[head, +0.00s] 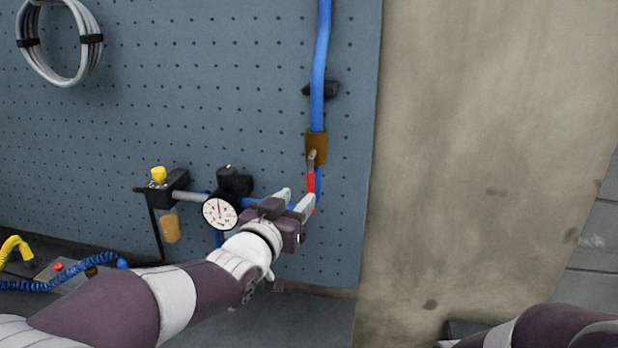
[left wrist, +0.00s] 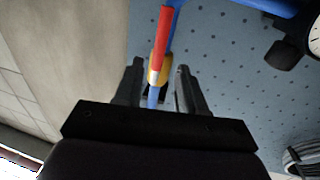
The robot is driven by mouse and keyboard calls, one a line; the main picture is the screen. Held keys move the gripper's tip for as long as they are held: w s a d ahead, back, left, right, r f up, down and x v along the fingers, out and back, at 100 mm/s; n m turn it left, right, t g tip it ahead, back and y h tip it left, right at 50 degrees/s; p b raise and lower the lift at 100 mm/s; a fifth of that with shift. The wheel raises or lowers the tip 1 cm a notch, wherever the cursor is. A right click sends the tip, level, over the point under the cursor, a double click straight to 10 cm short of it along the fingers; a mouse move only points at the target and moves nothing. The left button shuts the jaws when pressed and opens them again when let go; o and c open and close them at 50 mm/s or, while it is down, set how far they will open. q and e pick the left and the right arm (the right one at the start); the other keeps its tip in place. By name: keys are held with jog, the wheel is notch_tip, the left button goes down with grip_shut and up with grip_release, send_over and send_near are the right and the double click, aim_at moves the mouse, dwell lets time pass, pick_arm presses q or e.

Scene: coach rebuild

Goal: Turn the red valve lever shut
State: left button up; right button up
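The red valve lever (head: 310,184) hangs down from a brass valve body (head: 316,147) on the blue pipe and lies along the pipe's line. The lever (left wrist: 163,38) also shows in the left wrist view, with the brass body (left wrist: 157,66) at its end. My left gripper (head: 297,199) is beside the lever's lower part in the head view. In the left wrist view its two fingers (left wrist: 159,77) stand apart, with the valve and pipe seen between them. I cannot tell whether a finger touches the lever. My right gripper is out of view; only part of that arm shows at the bottom right.
A round pressure gauge (head: 220,213) and a regulator with a yellow knob (head: 158,175) sit just left of my left gripper. A blue pegboard (head: 200,100) backs everything. A hose coil (head: 60,45) hangs at upper left. Bare wall (head: 480,150) lies to the right.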

aim_at(309, 188)
pick_arm(q)
jog(key=p+x, duration=0.2)
jog(key=x, duration=0.5)
jog(key=shift+w+d+f, duration=0.15)
jog(key=shift+w+d, duration=0.15)
jog(key=shift+d, duration=0.05)
jog(key=shift+s+a, duration=0.2)
jog(key=shift+a, duration=0.15)
jog(key=shift+w+d, duration=0.1)
jog(key=shift+d, duration=0.05)
grip_shut()
